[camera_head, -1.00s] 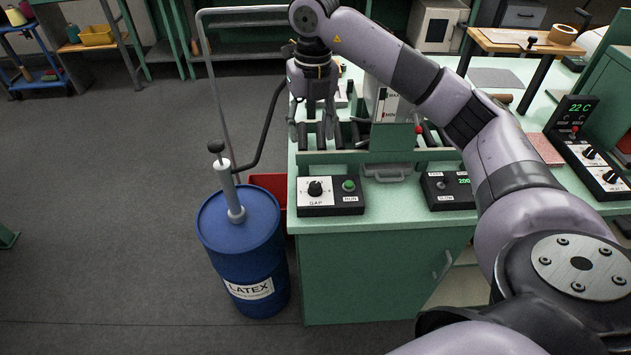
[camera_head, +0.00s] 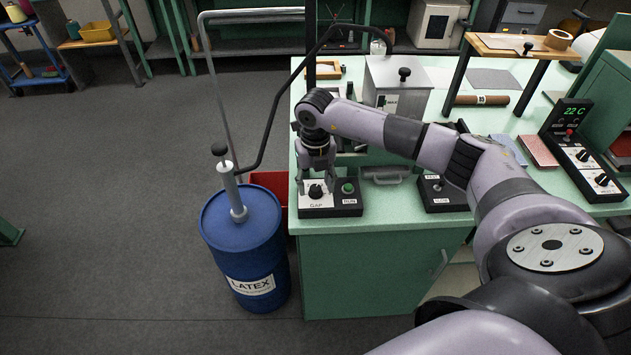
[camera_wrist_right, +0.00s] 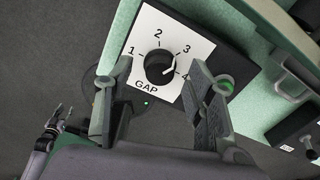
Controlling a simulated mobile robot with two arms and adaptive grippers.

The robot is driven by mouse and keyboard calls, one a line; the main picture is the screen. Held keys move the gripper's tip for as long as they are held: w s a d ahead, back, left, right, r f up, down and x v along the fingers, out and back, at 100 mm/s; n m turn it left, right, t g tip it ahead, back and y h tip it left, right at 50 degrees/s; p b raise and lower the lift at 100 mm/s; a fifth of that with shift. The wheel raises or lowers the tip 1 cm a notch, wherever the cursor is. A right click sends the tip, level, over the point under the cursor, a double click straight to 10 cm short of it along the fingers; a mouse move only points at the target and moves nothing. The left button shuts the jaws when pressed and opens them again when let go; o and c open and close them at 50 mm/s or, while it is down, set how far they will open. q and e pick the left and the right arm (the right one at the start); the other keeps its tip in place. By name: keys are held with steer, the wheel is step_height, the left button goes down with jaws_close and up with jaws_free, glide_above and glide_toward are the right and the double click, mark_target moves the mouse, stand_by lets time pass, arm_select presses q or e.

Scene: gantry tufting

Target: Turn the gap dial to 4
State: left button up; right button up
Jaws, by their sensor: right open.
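The gap dial (camera_head: 316,191) is a black knob on a white plate at the left end of a small control box, at the bench's front left corner. In the right wrist view the dial (camera_wrist_right: 159,68) has marks 1 to 4, and its white pointer faces right, close to the 4. My right gripper (camera_head: 315,184) is open over the dial; in its wrist view its fingers (camera_wrist_right: 160,90) stand apart on either side of the knob, and contact cannot be told. My left gripper (camera_wrist_right: 57,112) shows at the wrist view's lower left, fingers apart and empty over the floor.
A green RUN button (camera_head: 348,187) sits right beside the dial on the same box. A second control box (camera_head: 445,194) stands further right. A blue latex drum (camera_head: 242,250) with a pump stands left of the bench (camera_head: 385,265). A grey metal box (camera_head: 398,82) stands behind.

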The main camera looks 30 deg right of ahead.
steer(key=shift+f, duration=0.45)
steer(key=c, duration=1.2)
steer(key=shift+o, duration=0.2)
steer(key=m+b, duration=0.1)
steer(key=m, duration=0.7)
steer(key=shift+m, duration=1.9)
